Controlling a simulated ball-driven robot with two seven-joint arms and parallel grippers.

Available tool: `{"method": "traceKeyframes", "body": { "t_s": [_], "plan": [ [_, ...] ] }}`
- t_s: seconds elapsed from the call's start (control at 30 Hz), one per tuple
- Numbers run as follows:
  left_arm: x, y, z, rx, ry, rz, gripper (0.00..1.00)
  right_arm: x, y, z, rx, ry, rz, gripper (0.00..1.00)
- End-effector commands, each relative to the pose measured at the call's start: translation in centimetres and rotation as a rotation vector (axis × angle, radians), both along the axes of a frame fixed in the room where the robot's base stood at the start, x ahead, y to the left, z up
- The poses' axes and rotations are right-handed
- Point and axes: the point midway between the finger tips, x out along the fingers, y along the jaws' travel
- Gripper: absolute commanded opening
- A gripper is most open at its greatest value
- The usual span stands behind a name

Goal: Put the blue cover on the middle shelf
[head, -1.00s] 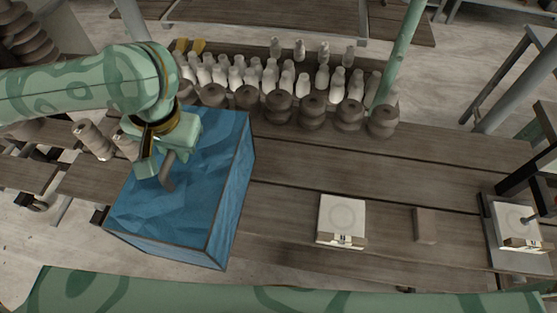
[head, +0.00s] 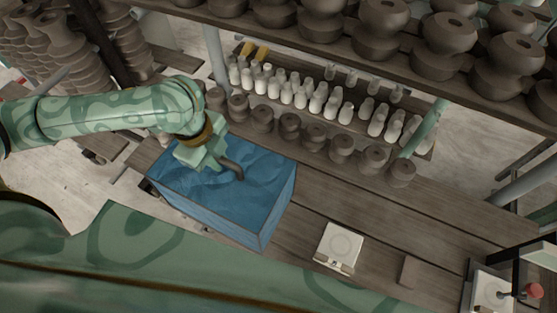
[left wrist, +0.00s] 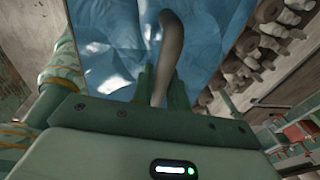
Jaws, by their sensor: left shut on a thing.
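The blue cover (head: 225,195) is a box shape with a crumpled-looking top and dark edges, at the left end of the wooden bench. It fills much of the left wrist view (left wrist: 110,45). A curved dark handle (head: 235,170) stands on its top. My left gripper (head: 217,163) is over the top and shut on this handle, which shows between the fingers in the left wrist view (left wrist: 169,50). I cannot tell whether the cover touches the bench. Which shelf is the middle one is unclear. My right gripper is not in view.
An upper shelf (head: 340,30) holds several large brown pots. Below it stand rows of white bottles (head: 290,95) and brown pots (head: 315,135). A white square device (head: 340,245) and a small brown block (head: 408,270) lie on the bench (head: 390,215). A green post (head: 425,128) rises at the right.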

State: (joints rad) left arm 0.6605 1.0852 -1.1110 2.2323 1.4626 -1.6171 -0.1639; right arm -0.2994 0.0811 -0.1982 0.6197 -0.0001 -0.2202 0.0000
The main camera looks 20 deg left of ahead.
Motion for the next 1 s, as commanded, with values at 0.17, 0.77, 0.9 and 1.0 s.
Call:
{"method": "traceKeyframes", "body": {
  "t_s": [0.17, 0.77, 0.9, 1.0],
  "plan": [
    [4.2, -1.0, -1.9, -0.003, -0.001, 0.003, 0.0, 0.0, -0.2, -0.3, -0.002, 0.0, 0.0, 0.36],
    [13.1, -2.8, -9.7, 0.0, -0.001, 0.002, 0.0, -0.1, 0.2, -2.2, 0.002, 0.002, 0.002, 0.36],
    [13.1, -2.7, -12.0, 0.001, 0.001, 0.002, 0.0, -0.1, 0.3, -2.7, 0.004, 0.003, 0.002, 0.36],
    [13.1, -2.8, -12.8, 0.001, -0.002, 0.001, 0.0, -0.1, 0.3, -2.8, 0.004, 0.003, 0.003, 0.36]
  ]
}}
